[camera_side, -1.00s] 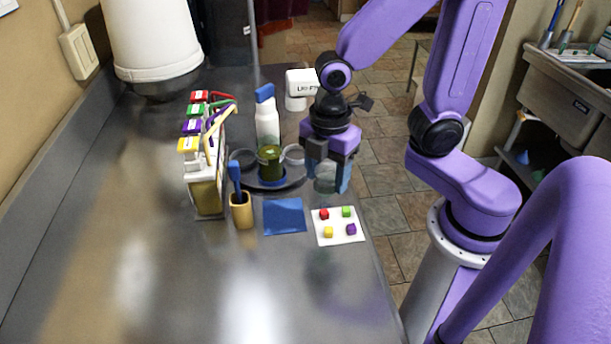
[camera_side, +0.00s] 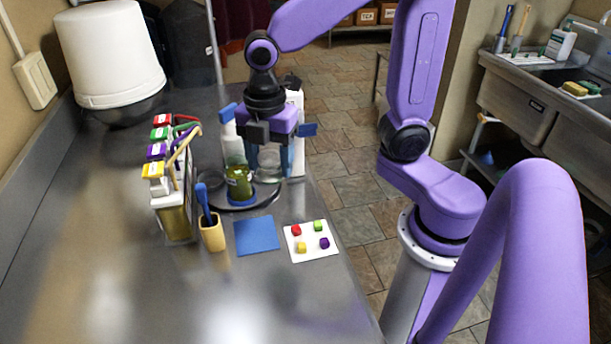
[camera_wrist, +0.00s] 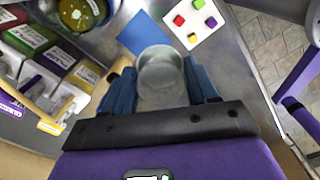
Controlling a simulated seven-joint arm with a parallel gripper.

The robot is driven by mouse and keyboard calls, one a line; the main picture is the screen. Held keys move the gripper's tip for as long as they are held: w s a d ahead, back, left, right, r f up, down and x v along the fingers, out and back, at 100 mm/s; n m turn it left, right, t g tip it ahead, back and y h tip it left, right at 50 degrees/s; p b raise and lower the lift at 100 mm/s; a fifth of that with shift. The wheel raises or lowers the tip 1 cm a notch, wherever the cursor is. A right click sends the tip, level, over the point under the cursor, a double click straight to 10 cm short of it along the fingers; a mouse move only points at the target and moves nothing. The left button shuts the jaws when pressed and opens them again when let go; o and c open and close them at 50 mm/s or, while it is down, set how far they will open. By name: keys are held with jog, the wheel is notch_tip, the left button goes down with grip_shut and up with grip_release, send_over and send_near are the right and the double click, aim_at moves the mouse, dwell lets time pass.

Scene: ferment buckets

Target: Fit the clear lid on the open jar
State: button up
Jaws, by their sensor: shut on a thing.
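The jar (camera_side: 239,187) with green contents stands upright on a dark round tray (camera_side: 263,200) in the side view, a blue ring at its foot. It shows at the top left of the wrist view (camera_wrist: 80,14), partly cut off. My gripper (camera_side: 270,162) is shut on the clear lid (camera_wrist: 160,75), a see-through round piece between the two blue fingers. In the side view the lid (camera_side: 271,158) is hard to make out. My gripper holds it apart from the jar, just right of and behind it.
A rack with coloured tags (camera_side: 172,190) stands left of the jar. A yellow cup with a blue brush (camera_side: 212,236), a blue mat (camera_side: 257,235) and a white board with coloured cubes (camera_side: 311,241) are in front. A white bottle (camera_side: 233,148) stands behind the jar.

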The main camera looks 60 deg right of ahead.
jog(key=w+d+r+n, duration=0.2)
jog(key=w+d+n, duration=0.15)
jog(key=w, duration=0.95)
jog(key=shift+d+f, duration=0.2)
jog(key=shift+f, duration=1.2)
jog(key=shift+d+f, duration=0.2)
jog(key=shift+f, duration=1.15)
jog(key=shift+f, duration=0.75)
dwell(0.6)
jog(key=o, duration=1.4)
jog(key=shift+c, duration=0.2)
jog(key=shift+r, duration=0.1)
jog(key=shift+r, duration=3.9)
